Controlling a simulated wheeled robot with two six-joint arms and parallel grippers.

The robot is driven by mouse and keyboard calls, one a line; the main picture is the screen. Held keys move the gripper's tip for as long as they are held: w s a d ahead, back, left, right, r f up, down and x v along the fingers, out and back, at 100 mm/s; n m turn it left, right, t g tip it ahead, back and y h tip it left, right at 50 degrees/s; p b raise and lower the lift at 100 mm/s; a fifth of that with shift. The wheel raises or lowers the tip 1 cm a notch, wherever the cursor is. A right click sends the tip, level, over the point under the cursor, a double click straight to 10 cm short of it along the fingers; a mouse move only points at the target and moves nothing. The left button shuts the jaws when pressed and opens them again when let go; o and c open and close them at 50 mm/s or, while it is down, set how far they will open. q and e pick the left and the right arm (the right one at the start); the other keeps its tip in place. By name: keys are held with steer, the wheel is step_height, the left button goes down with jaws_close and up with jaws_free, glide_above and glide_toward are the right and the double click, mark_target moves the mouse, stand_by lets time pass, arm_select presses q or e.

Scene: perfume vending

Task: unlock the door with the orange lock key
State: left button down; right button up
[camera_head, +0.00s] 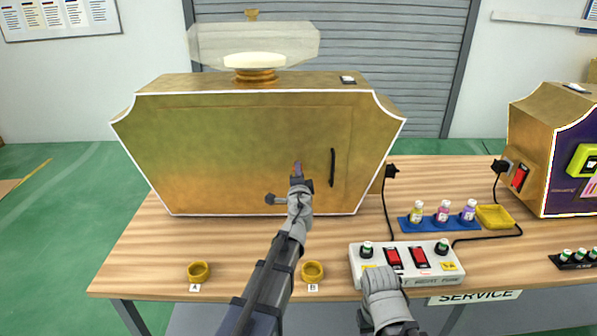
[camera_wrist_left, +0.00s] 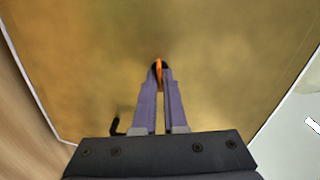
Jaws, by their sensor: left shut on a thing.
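The large gold cabinet (camera_head: 230,150) stands on the wooden table, and its front door face is closed. A dark vertical handle (camera_head: 332,167) is on the right part of the front. A small dark lever-like part (camera_head: 274,199) sticks out lower down. My left gripper (camera_head: 297,168) is in front of the cabinet face, left of the handle. In the left wrist view its fingers (camera_wrist_left: 159,82) are shut on the orange key (camera_wrist_left: 159,68). The key tip is at a dark spot on the gold face; I cannot tell how deep it sits.
My right arm hangs over a white switch box (camera_head: 450,262) with red switches. Small bottles (camera_head: 443,211) stand on a blue rack beside a yellow tray (camera_head: 495,217). Two gold rings (camera_head: 199,271) (camera_head: 312,271) lie near the front edge. Another machine (camera_head: 550,140) stands at the right.

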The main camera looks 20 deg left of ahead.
arm_select(q)
steer(key=shift+m, duration=1)
steer(key=c, duration=1)
jaws_free()
steer(key=v, duration=0.7)
steer(key=shift+s, duration=0.4)
steer(key=shift+d+f, duration=0.1)
steer(key=shift+d, duration=0.05)
